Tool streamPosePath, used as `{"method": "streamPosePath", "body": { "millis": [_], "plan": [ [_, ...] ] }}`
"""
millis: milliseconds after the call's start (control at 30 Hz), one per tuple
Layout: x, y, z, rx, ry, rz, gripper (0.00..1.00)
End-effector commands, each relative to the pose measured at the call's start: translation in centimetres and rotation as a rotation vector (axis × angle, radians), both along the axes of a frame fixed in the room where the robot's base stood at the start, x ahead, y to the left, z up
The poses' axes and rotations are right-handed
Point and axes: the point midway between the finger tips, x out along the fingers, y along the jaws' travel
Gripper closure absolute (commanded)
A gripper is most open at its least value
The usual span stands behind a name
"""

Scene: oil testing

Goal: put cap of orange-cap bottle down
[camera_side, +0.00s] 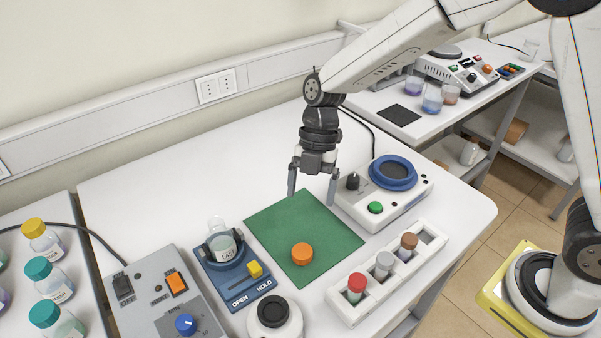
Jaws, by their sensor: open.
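An orange cap (302,254) lies on the green mat (331,230) on the white table. My gripper (312,196) is open and empty, pointing down above the far part of the mat, apart from the cap. An uncapped clear bottle (223,246) with a label stands in the blue holder (236,281) left of the mat. Dark clamp parts of the holder are beside the bottle.
A white rack (388,277) with red, grey and brown-capped vials stands right of the mat. A blue-topped device (384,186) is behind it. A grey control box (160,300) and a round white device (274,318) are at the front. The table's back left is clear.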

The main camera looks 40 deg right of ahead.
Motion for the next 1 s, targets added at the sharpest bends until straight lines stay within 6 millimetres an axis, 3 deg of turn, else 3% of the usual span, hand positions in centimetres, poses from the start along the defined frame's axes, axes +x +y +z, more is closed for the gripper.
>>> {"method": "streamPosePath", "body": {
  "millis": [633,767,1000],
  "plan": [
    [-0.1,-0.4,0.0,-0.015,0.003,-0.037,0.07],
    [-0.4,-1.2,-0.1,-0.048,0.01,-0.124,0.07],
    [-1.4,-4.1,-0.3,-0.15,0.027,-0.431,0.07]
  ]
}}
